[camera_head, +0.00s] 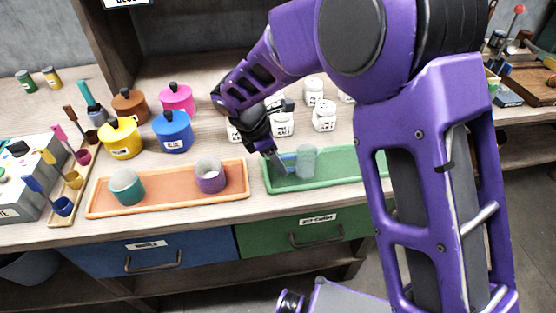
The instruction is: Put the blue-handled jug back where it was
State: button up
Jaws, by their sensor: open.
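A clear jug (306,161) with a blue handle (289,158) stands upright on the green tray (330,181), its handle pointing left. My gripper (277,162) is open at the jug's left side, with its fingers close to the handle. I cannot tell whether a finger touches the handle or whether the handle lies between the fingers. My purple arm hides the right part of the green tray.
An orange tray (166,206) to the left holds a teal cup (127,187) and a purple cup (210,176). Yellow (121,139), blue (172,131), brown and pink pots stand behind. Several white jars (324,116) stand behind the green tray.

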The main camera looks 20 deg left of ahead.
jog(key=p+v, duration=0.2)
jog(key=v, duration=1)
